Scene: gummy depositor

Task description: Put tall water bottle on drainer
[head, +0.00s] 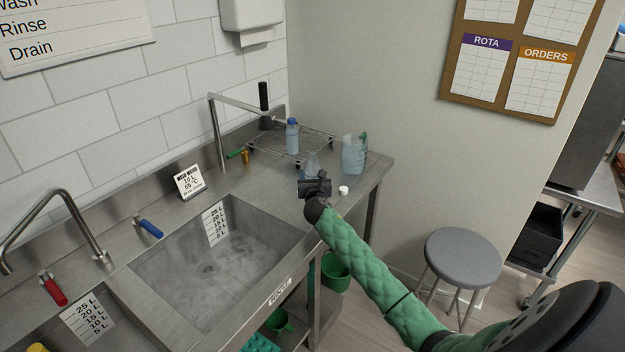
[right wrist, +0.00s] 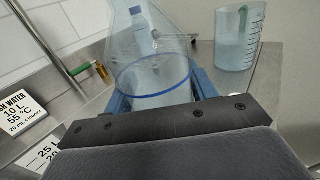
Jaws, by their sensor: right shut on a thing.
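A clear water bottle with a blue cap (head: 292,138) stands upright on the wire drainer rack (head: 318,142). In the right wrist view the bottle (right wrist: 141,17) shows partly through a clear cone-shaped vessel. My right gripper (head: 313,182) is at the counter's right end, in front of the rack. Its jaws (right wrist: 160,90) are shut on this clear vessel with a blue rim (right wrist: 154,92), which also shows faintly in the head view (head: 312,164). I cannot tell whether the vessel touches the counter. My left gripper is out of view.
A clear measuring jug (head: 353,155) stands right of the gripper, and a small white cap (head: 344,190) lies near the counter edge. The sink (head: 205,290) holds water at left. A stool (head: 462,257) is at right.

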